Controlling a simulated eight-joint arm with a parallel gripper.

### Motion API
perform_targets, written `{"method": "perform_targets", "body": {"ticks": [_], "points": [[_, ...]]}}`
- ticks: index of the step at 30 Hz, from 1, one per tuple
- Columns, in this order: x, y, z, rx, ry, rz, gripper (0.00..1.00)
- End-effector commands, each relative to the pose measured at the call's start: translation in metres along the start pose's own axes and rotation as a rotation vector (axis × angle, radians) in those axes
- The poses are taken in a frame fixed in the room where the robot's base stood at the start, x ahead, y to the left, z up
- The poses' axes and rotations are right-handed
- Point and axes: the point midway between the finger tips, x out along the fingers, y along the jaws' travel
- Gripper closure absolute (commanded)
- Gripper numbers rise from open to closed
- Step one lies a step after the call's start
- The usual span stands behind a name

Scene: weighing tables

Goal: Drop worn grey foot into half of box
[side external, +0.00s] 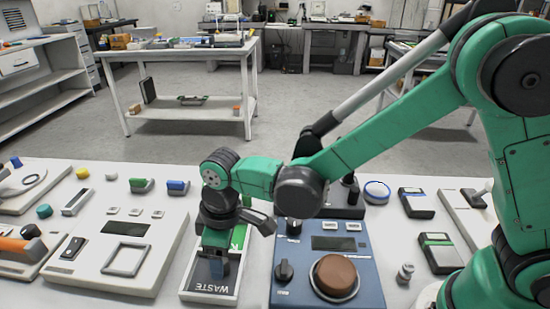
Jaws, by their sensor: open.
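My gripper (222,258) points down over the box marked WASTE (186,286), a shallow pale tray with a dark inside. My gripper is open, with its lower end at or inside the box. It hides much of the box's interior, including any divider. A dark blue-grey piece shows below the jaws; I cannot tell whether it is a finger or the worn foot. A small grey knobbed piece (405,273) stands on the table at the right, apart from my gripper; I cannot tell whether it is a foot.
A blue scale (283,293) with a brown round top (336,276) stands close right of the box. A white scale (92,276) with a square frame stands to its left. Several small coloured parts and devices lie around. My arm spans the right side.

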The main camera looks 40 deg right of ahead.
Motion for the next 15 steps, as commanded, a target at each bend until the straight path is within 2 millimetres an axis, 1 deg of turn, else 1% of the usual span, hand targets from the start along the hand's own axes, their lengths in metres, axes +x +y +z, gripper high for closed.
{"method": "perform_targets", "body": {"ticks": [2, 10, 15], "points": [[-0.005, 0.000, 0.000, 0.000, 0.000, 0.000, 0.38], [-0.041, 0.000, 0.000, 0.000, 0.000, 0.000, 0.38], [-0.054, 0.000, 0.000, 0.000, 0.000, 0.000, 0.38]]}}
